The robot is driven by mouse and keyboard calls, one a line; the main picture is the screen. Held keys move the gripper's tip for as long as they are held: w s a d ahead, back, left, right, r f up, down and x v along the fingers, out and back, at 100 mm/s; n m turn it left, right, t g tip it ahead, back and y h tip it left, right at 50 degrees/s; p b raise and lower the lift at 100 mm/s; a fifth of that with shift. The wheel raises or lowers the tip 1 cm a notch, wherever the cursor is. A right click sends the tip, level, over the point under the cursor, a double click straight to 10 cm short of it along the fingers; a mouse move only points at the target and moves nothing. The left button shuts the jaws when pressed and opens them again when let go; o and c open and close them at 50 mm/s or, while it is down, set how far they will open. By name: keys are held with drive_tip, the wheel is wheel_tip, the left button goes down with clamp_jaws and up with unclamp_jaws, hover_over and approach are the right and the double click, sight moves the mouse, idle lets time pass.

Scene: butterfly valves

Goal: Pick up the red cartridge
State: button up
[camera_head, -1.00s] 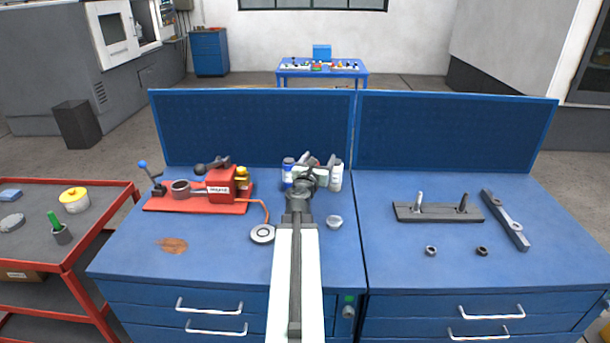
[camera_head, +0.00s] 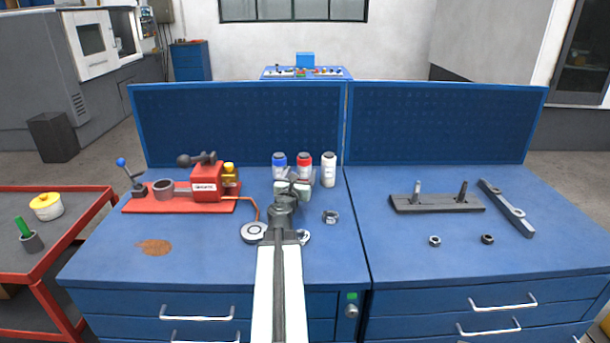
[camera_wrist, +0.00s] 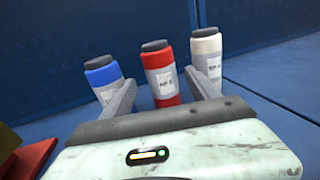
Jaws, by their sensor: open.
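The red cartridge (camera_head: 304,163) stands upright between a blue cartridge (camera_head: 279,164) and a white cartridge (camera_head: 328,170) near the back panel. In the wrist view the red cartridge (camera_wrist: 161,80) has a dark cap, a red band below it, a pale label and a red base. It shows between and beyond the two fingers of my gripper (camera_wrist: 163,95). My gripper (camera_head: 293,176) is open and empty, in front of the cartridges. It hides the lower part of the red cartridge in the head view.
A red fixture (camera_head: 207,184) with a lever stands to the left, with a hose to a round disc (camera_head: 254,233). A metal ring (camera_head: 330,216) lies to the right of my arm. The back panel (camera_head: 235,125) rises close behind the cartridges.

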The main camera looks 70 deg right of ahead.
drive_tip(key=d, duration=0.5)
drive_tip(key=w+d, duration=0.1)
drive_tip(key=d, duration=0.1)
drive_tip(key=shift+d+f, duration=0.2)
drive_tip(key=shift+d, duration=0.15)
drive_tip(key=shift+a, duration=0.1)
drive_tip(key=shift+s, duration=0.1)
clamp_jaws()
wheel_tip(320, 180, up, 10)
drive_tip(key=p, duration=1)
drive_tip(key=shift+r, duration=0.15)
